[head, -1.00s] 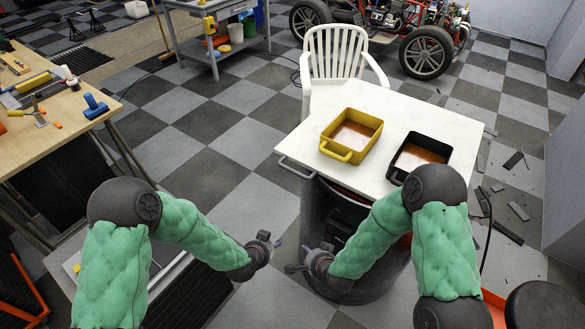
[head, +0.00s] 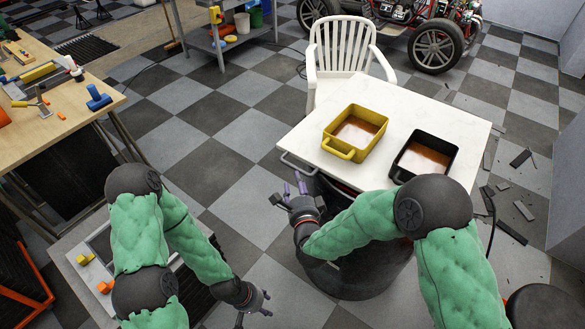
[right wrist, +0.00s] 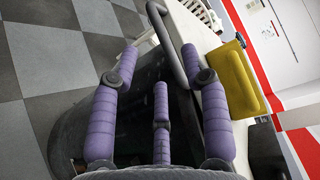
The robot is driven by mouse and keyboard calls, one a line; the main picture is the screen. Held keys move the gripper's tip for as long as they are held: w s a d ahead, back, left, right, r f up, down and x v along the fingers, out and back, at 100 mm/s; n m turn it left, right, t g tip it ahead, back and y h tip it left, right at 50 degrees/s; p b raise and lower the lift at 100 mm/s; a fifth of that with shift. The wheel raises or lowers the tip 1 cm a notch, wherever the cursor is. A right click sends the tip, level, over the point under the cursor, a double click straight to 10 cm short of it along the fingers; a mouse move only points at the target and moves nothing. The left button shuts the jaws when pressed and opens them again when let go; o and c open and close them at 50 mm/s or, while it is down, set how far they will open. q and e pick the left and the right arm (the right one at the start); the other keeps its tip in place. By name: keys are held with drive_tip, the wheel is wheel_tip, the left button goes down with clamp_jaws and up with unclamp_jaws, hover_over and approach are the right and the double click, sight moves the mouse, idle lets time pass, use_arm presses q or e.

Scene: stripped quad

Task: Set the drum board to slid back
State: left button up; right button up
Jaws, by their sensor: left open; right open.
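The drum board (head: 455,113) is a white slab lying on top of a dark drum (head: 345,278). A grey bar handle (head: 297,166) sticks out from its left edge. The handle also shows in the right wrist view (right wrist: 168,48), just beyond my fingertips. My right gripper (head: 297,184) is open, just below the handle in the head view; in the right wrist view (right wrist: 160,62) its purple fingers are spread, with nothing between them. My left gripper (head: 256,304) is open and empty, low over the floor. My right arm hides part of the drum.
A yellow tray (head: 342,143) and a black tray (head: 402,164) stand on the board. A white chair (head: 340,50) is behind it. A workbench (head: 70,108) with tools is at the left. Dark debris (head: 512,232) lies on the floor at the right.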

drive_tip(key=b+x, duration=0.2)
drive_tip(key=x, duration=0.6)
drive_tip(key=shift+w, duration=0.15)
drive_tip(key=shift+c, duration=0.3)
clamp_jaws()
